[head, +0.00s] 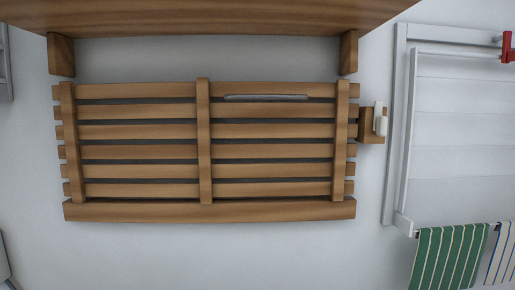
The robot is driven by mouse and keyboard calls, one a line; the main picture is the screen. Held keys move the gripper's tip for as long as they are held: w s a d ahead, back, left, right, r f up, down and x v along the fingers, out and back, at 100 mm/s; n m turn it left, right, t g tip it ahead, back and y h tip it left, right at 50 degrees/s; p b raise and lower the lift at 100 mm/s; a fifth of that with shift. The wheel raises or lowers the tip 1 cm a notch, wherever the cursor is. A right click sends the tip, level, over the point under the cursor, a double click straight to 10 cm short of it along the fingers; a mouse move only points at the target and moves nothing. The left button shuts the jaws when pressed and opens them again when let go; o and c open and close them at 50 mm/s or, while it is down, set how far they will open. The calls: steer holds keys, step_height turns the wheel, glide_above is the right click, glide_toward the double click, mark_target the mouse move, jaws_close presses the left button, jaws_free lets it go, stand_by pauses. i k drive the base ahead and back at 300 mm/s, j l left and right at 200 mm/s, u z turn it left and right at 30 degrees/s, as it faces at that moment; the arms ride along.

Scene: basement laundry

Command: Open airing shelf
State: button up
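The airing shelf (204,131) is a wooden slatted panel lying flat against the pale wall in the middle of the head view. Its several horizontal slats are crossed by 3 upright battens, and a thicker wooden rail (270,211) runs along its bottom. A thin grey metal handle bar (265,97) sits on its top slat, right of the middle batten. A small wooden block (370,128) with a white catch (380,121) is on the wall just right of the panel. I cannot tell whether the catch holds the panel. My gripper is not in view.
A wooden shelf board (210,14) on two brackets juts out above the panel. At right is a white wall-mounted rack (394,120) with a red part (507,46) and striped green (448,258) and white cloths hanging below. The wall under the panel is bare.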

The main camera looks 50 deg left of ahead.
mark_target(203, 111)
steer(key=u, duration=1.85)
